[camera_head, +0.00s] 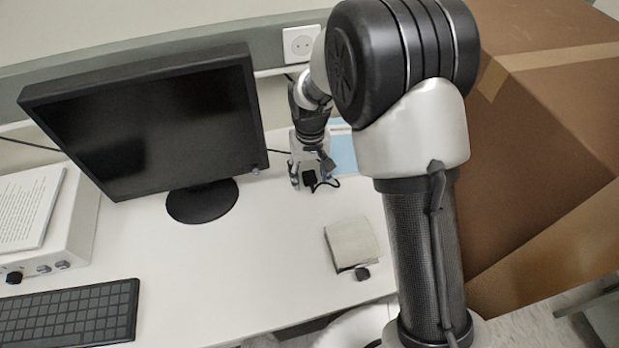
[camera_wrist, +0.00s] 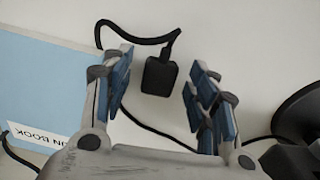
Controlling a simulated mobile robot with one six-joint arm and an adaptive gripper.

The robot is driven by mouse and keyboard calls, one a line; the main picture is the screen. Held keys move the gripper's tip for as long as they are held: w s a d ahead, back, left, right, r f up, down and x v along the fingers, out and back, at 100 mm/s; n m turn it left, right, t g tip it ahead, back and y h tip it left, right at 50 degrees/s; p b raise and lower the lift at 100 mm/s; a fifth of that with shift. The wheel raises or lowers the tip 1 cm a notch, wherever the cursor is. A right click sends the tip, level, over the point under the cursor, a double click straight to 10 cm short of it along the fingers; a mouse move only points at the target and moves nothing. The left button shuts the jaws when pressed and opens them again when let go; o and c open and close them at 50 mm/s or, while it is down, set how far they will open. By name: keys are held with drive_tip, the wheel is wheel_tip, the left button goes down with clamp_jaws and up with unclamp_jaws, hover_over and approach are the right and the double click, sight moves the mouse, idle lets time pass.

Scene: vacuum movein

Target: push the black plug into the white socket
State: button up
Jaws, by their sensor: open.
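The black plug (camera_wrist: 159,78) lies on the white desk with its black cable curving away. In the wrist view it sits between and just beyond the tips of my gripper (camera_wrist: 158,88), with space on both sides. The gripper is open and holds nothing. In the head view my gripper (camera_head: 309,180) points down at the desk right of the monitor, with the plug (camera_head: 309,178) partly hidden by the fingers. The white socket (camera_head: 299,43) is on the wall rail behind the desk, right of the monitor, and looks empty.
A black monitor (camera_head: 150,125) stands left of my gripper. A blue book (camera_wrist: 40,90) lies close beside it. A beige notepad (camera_head: 351,243) is on the desk in front. A keyboard (camera_head: 70,314) is at left. Large cardboard boxes (camera_head: 550,140) stand at right.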

sight(310, 177)
drive_tip(key=shift+c, duration=0.4)
drive_tip(key=c, duration=1)
wheel_tip(310, 177, up, 20)
drive_tip(key=p, duration=0.5)
